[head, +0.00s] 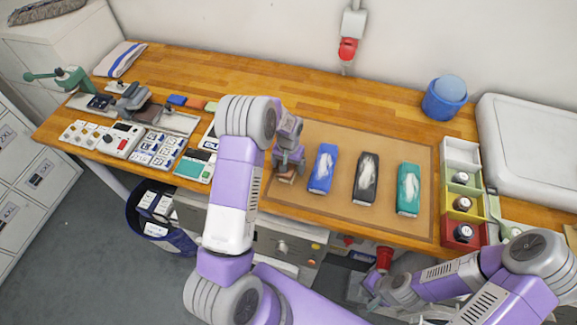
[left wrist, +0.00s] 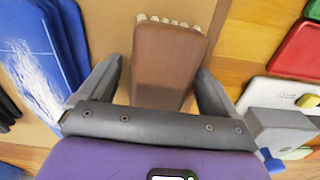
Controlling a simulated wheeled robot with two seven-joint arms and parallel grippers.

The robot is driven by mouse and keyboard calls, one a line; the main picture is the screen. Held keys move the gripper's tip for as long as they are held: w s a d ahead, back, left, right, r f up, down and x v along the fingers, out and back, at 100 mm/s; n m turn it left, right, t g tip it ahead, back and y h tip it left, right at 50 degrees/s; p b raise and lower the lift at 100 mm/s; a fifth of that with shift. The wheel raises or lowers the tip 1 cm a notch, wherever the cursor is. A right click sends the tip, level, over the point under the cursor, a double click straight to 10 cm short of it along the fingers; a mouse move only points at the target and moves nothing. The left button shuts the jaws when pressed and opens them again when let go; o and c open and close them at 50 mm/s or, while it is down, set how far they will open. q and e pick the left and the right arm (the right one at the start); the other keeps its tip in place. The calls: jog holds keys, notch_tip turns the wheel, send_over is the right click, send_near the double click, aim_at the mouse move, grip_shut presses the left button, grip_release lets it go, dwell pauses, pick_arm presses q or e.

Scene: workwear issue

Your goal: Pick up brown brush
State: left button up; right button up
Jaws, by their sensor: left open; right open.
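The brown brush (left wrist: 168,58) lies on the brown mat, with its pale bristles showing at the far end in the left wrist view. In the head view a small part of the brush (head: 287,176) shows below my left gripper (head: 288,160). In the left wrist view my left gripper (left wrist: 160,85) is open, with one finger on each side of the brush. I cannot tell whether the fingers touch it. My right gripper (head: 372,288) is open and low in front of the table, away from the brush.
Blue (head: 323,168), black (head: 365,179) and teal (head: 409,189) folded items lie in a row on the mat (head: 335,216), right of the brush. Coloured bins (head: 479,206) stand further right. Cards and a keypad (head: 194,166) lie to the left.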

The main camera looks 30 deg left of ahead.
pick_arm(q)
jog(key=c, duration=1.1)
notch_tip(320, 180, up, 10)
jog(key=shift+r, duration=0.1)
